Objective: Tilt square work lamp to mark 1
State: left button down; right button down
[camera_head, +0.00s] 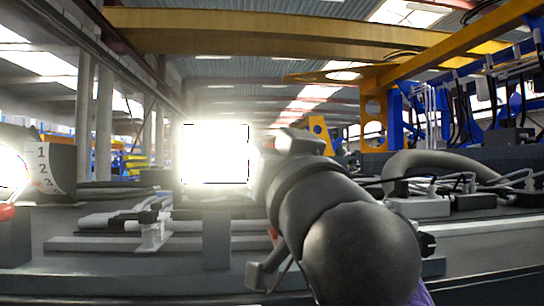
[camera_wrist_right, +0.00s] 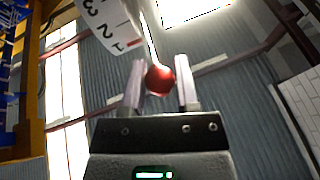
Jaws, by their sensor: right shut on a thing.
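The square work lamp (camera_head: 215,153) glows white near the middle of the head view, its front facing me. My right arm reaches up beside it and hides its right side. In the right wrist view, a red ball knob (camera_wrist_right: 160,80) sits between the two pale fingers of my right gripper (camera_wrist_right: 160,66), which is shut on it. A white plate with the numbers 1, 2 and 3 (camera_wrist_right: 110,25) hangs just beyond the fingers. I cannot tell which number the lamp's tilt matches. A bright panel (camera_wrist_right: 193,8) shows at the top; its identity is unclear. My left gripper is out of view.
Another glowing lamp (camera_head: 10,173) is cut off at the left edge, beside a numbered plate (camera_head: 46,168). The grey chassis (camera_head: 120,262) spans the foreground. A thick grey hose (camera_head: 445,163) and cables lie at the right. A yellow beam (camera_head: 270,35) crosses overhead.

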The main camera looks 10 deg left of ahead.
jog(key=c, duration=0.7)
grip_release()
jog(key=o, duration=0.3)
jog(key=shift+s+d, duration=0.1)
jog(key=shift+s, duration=0.1)
jog(key=shift+o, duration=0.2)
jog(key=shift+w, duration=0.1)
jog(key=shift+f, duration=0.15)
jog(key=b+v, duration=0.5)
jog(key=v, duration=0.5)
